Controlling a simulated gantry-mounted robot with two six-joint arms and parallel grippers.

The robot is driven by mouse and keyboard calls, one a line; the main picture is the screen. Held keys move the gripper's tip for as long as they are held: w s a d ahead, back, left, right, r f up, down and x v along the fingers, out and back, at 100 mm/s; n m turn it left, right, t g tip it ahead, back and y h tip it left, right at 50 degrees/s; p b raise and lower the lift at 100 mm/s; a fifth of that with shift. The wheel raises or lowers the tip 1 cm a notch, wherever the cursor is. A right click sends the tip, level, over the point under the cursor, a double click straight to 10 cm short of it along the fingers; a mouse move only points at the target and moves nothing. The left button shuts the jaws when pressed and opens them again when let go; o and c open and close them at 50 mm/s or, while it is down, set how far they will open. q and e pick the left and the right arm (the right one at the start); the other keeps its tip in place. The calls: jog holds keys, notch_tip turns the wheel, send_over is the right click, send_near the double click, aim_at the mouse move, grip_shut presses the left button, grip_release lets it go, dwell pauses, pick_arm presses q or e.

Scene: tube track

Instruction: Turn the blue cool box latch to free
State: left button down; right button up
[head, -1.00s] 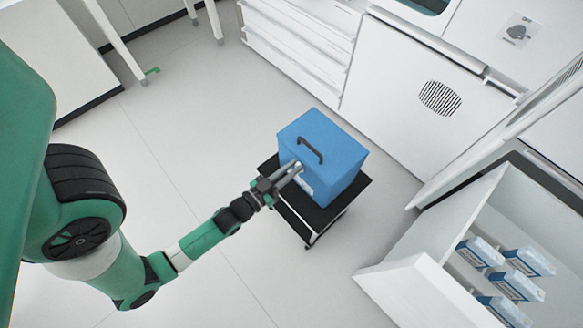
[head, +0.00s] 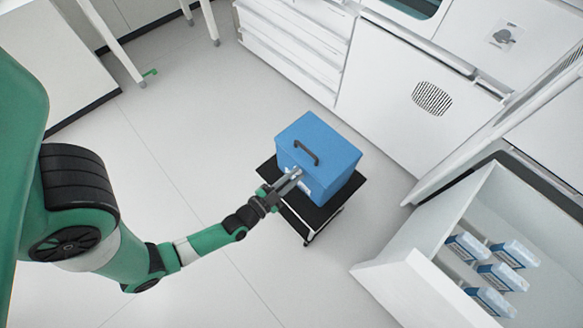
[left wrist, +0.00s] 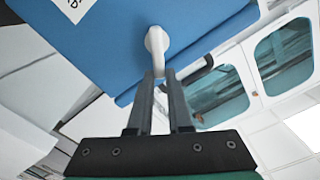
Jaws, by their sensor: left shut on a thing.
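The blue cool box (head: 322,150) stands on a small black cart, with a dark handle (head: 306,153) on its lid. In the left wrist view the blue box (left wrist: 110,45) fills the upper left. Its light grey latch (left wrist: 156,42) stands out from the box's front side. My left gripper (head: 294,174) reaches the box's front from the lower left. In the left wrist view its two fingers (left wrist: 160,88) are closed on the latch's lower end. The latch's exact turn is hard to tell in the head view. My right gripper is not in view.
The black cart (head: 312,217) has bare room around the box's front. A white open bin (head: 395,277) with several blue-and-white packs stands at the lower right. White cabinets (head: 400,90) line the back. The floor left of the cart is clear.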

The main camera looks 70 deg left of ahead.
pick_arm(q)
jog(key=m, duration=0.1)
jog(key=m+p, duration=0.1)
jog(key=shift+w+d+f+m+p, duration=0.15)
jog(key=shift+w+d+m+p, duration=0.15)
jog(key=shift+d+m, duration=0.1)
jog(key=m, duration=0.1)
jog(key=f+m, duration=0.1)
jog(key=shift+d+m+p, duration=0.2)
jog(key=shift+m+p, duration=0.2)
jog(key=m, duration=0.2)
jog(key=shift+w+d+f+m, duration=0.1)
jog(key=shift+d+f+m, duration=0.05)
jog(key=shift+f+m, duration=0.2)
jog(key=shift+d+f+m, duration=0.1)
jog(key=shift+f+m, duration=0.25)
jog(key=shift+m, duration=0.5)
jog(key=shift+f+m, duration=0.3)
jog(key=shift+m, duration=0.5)
jog(key=shift+f, duration=0.1)
jog(key=c, duration=0.8)
grip_release()
jog(key=shift+c, duration=0.2)
